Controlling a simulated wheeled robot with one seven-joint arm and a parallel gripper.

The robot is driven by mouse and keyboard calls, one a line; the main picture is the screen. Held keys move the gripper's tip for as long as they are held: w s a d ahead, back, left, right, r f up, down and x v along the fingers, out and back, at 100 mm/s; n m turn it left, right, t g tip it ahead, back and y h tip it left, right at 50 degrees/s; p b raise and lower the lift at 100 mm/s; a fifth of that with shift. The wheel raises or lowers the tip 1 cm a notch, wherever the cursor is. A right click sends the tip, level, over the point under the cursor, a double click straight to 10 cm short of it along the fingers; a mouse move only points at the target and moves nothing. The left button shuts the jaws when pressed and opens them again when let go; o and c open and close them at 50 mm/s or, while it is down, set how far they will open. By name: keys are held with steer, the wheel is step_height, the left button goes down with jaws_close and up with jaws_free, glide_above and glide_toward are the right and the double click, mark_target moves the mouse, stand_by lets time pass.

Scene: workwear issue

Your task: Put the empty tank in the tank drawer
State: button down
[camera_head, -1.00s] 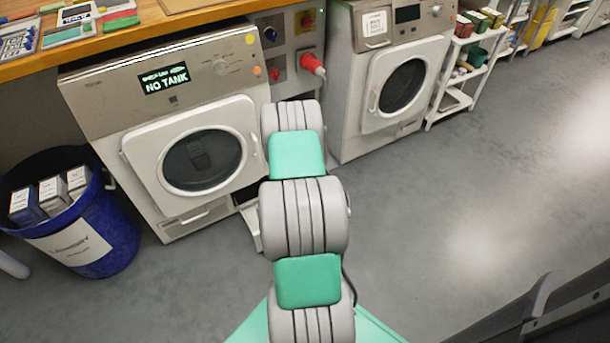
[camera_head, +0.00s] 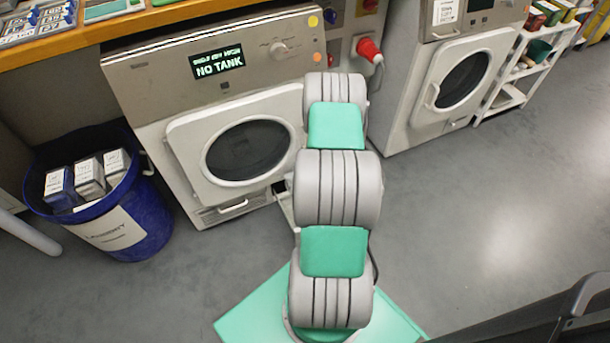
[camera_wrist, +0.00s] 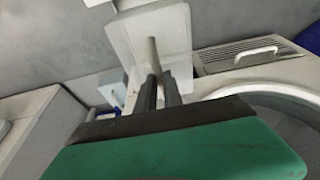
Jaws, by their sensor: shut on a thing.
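My gripper (camera_wrist: 159,82) is shut on the pale bar handle (camera_wrist: 152,52) of a white, box-like piece (camera_wrist: 175,32) in the wrist view. This piece looks like a drawer front, but I cannot tell it surely from a tank. The left dryer (camera_head: 150,95) reads "NO TANK" and its round door (camera_head: 247,150) is shut. Low at its right, a dark opening (camera_head: 279,187) shows with a white part (camera_head: 287,208) jutting out beside it. My arm hides my gripper and much of this spot in the head view. No separate tank can be made out for certain.
A blue bin (camera_head: 140,220) holding several boxes stands left of the dryer. A second dryer (camera_head: 405,120) and a white shelf cart (camera_head: 515,95) stand at the right. A red plug (camera_head: 369,50) sticks out between the dryers. The grey floor at the right is clear.

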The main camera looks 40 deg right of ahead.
step_height(320, 180, down, 14)
steer(key=b, duration=1)
steer(key=shift+r, duration=0.1)
steer(key=shift+f+b, duration=0.35)
steer(key=shift+f, duration=0.05)
steer(key=c, duration=1.4)
jaws_free()
